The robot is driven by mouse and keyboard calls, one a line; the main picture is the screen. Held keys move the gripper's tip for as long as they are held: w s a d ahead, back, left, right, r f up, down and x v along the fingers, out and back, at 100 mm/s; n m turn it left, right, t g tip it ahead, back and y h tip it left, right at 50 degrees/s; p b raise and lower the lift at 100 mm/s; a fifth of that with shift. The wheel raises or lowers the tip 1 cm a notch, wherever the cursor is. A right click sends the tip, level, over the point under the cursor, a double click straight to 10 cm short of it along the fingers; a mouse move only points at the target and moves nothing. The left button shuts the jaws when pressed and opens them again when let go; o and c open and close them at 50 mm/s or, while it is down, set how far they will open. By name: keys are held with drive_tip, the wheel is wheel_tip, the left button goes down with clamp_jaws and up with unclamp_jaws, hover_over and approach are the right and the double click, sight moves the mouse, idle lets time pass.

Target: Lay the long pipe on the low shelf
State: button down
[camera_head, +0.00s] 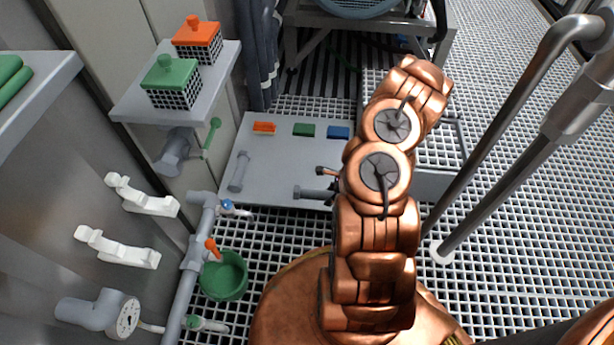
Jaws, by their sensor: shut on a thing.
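The low shelf (275,170) is a flat pale grey plate just above the grating, left of my arm. A grey pipe with a flanged end (312,193), apparently the long pipe, sticks out to the left from behind my arm, over the shelf's front right part. Its other end is hidden by my arm. My gripper (331,179) is mostly hidden behind my arm; only a small copper and dark part shows beside the pipe. It is shut on the pipe. I cannot tell whether the pipe touches the shelf.
A short grey pipe (239,171) lies on the shelf's left. Orange (264,128), green (304,130) and blue (338,132) blocks line its back. A higher shelf (133,107) carries two lidded baskets. Valve piping (187,270) and a green bucket (224,277) stand in front. The shelf's middle is clear.

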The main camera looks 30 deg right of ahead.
drive_tip(key=b, duration=0.3)
hover_over(304, 177)
drive_tip(key=shift+s+d+f, duration=0.45)
drive_tip(key=shift+f, duration=0.3)
wheel_tip(304, 177, down, 4)
drive_tip(key=shift+a+r+b, duration=0.1)
drive_tip(key=shift+r+b, duration=0.05)
drive_tip(key=shift+b, duration=1.05)
drive_tip(key=shift+r, duration=0.1)
drive_tip(key=c, duration=0.7)
unclamp_jaws()
